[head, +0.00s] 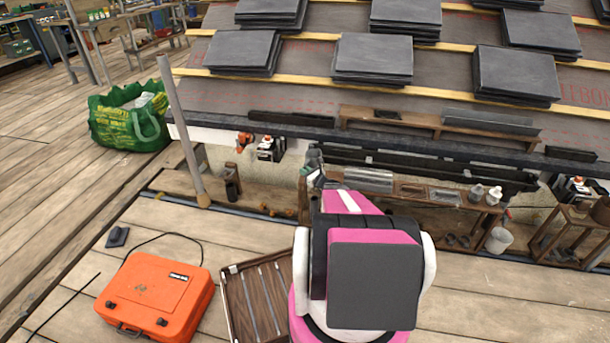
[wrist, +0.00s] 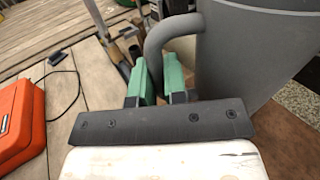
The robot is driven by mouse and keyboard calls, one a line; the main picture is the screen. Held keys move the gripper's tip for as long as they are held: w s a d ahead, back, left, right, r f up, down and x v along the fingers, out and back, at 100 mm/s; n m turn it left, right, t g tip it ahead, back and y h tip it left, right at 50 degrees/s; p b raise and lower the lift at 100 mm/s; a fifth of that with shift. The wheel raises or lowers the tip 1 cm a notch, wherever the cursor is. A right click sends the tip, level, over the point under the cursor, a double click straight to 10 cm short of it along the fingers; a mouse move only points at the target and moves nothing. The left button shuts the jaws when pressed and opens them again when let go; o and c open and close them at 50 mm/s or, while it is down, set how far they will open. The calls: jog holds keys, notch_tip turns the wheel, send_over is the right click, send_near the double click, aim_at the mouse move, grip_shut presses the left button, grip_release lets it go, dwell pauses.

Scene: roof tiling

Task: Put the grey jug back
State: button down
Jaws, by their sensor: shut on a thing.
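The grey jug (wrist: 245,50) fills the right of the wrist view, with its curved handle to the left. My gripper (wrist: 158,80) has its green fingertips on either side of the handle and is shut on it. The jug looks close to upright. Its base is partly out of sight, so I cannot tell whether it touches the brown surface below. In the head view my own pink and black arm hides most of the gripper and jug.
A low wooden bench (head: 412,190) with metal pieces and white bottles (head: 494,195) runs below the tiled roof edge. A post (head: 181,130) stands left of my arm. An orange case (head: 155,298) and a slatted wooden tray (head: 257,300) lie on the planks.

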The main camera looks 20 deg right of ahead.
jog(key=shift+f, duration=0.75)
jog(key=shift+f, duration=0.2)
jog(key=c, duration=1.2)
grip_release()
jog(key=shift+o, duration=0.2)
jog(key=shift+r, duration=0.15)
